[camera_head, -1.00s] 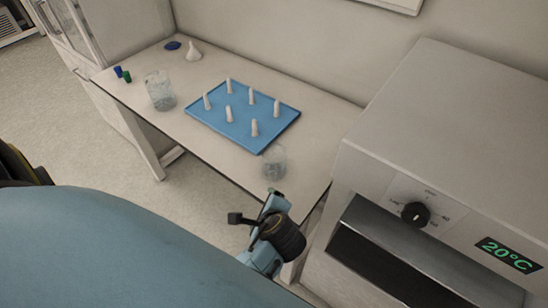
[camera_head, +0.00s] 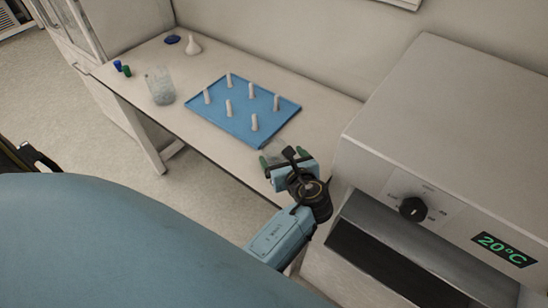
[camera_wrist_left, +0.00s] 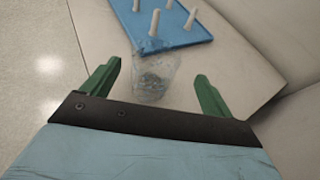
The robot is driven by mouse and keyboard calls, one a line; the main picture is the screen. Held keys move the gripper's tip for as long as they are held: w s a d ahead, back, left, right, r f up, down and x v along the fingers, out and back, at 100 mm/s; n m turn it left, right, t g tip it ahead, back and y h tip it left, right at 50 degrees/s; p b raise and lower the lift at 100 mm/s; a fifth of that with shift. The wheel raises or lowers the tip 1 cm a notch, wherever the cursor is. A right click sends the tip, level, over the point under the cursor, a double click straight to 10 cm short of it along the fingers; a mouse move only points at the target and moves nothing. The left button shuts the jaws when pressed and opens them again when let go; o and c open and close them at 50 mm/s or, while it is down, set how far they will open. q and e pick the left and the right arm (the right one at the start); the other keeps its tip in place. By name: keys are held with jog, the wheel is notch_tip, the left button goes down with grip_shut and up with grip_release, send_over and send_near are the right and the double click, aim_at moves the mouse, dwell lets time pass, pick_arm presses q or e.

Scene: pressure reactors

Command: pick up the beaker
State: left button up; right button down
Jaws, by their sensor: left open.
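A clear glass beaker (camera_wrist_left: 155,78) stands on the table beside the blue tray, with greyish contents low inside. In the left wrist view it lies between the green fingers of my left gripper (camera_wrist_left: 159,72), with a gap on each side. In the head view my left gripper (camera_head: 282,161) is open at the table's front right and hides most of this beaker. A second, larger glass beaker (camera_head: 160,87) stands on the left part of the table. My right gripper is not in view.
The blue tray (camera_head: 218,119) with several white upright pegs takes up the middle of the table (camera_head: 190,138). A white flask (camera_head: 193,46) and small blue and green pieces (camera_head: 127,71) stand farther left. A large cabinet with a dial (camera_head: 412,209) stands close on the right.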

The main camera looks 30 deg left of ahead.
aim_at(271, 144)
pick_arm(q)
jog(key=x, duration=0.6)
jog(key=shift+s+a, duration=0.15)
jog(key=shift+s, duration=0.1)
jog(key=c, duration=1.1)
